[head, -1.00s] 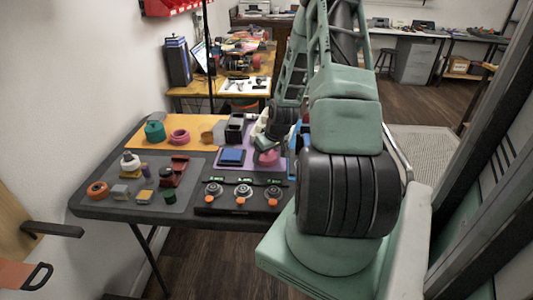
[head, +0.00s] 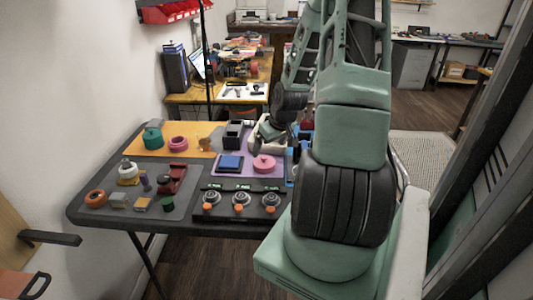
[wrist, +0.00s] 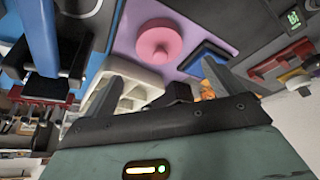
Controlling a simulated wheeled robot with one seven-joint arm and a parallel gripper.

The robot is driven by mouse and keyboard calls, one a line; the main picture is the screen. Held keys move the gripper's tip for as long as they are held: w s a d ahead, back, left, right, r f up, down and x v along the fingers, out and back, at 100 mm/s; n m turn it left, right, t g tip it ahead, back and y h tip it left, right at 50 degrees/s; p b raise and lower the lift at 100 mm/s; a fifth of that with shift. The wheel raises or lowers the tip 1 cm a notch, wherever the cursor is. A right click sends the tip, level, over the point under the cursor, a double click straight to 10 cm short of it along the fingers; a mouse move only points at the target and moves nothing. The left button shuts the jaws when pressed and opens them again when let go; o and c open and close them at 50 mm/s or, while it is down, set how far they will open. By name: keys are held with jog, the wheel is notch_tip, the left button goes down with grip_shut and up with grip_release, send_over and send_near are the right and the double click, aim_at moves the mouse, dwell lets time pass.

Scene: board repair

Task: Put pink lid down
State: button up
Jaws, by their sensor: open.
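The pink lid (head: 264,163) lies flat on the purple mat (head: 248,176), to the right of a blue square block. In the wrist view the pink lid (wrist: 159,41) shows whole, with a round knob at its centre, on the purple surface. My gripper (wrist: 172,75) is open, its two dark fingers spread apart. Nothing is between the fingers, and the lid lies beyond their tips, apart from them.
A blue block (head: 230,162) lies left of the lid, and a dark open box (head: 233,134) stands behind it. A black panel with knobs (head: 240,204) lies in front. A white compartmented tray (wrist: 133,88) is close to my gripper.

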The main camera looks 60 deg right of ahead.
jog(key=shift+v, duration=1.7)
jog(key=w+a+r+n+g+y, duration=0.1)
jog(key=w+a+r+n, duration=0.1)
jog(key=a, duration=0.7)
jog(key=w+a+r+n, duration=0.2)
jog(key=w+a, duration=0.1)
jog(key=a, duration=0.7)
jog(key=w+a+r+n+g+y, duration=0.1)
jog(key=w+a+r+n, duration=0.1)
jog(key=a, duration=0.7)
jog(key=s+a+r+n+g, duration=0.1)
jog(key=s+a+r+n, duration=0.1)
jog(key=s+a, duration=0.7)
jog(key=s+a+r+n+g, duration=0.1)
jog(key=s+a+r+n, duration=0.2)
jog(key=s+a, duration=0.6)
jog(key=shift+a+r+n, duration=0.35)
jog(key=shift+a+n, duration=0.05)
jog(key=shift+a, duration=1.8)
jog(key=shift+r+p, duration=0.1)
jog(key=shift+p, duration=0.2)
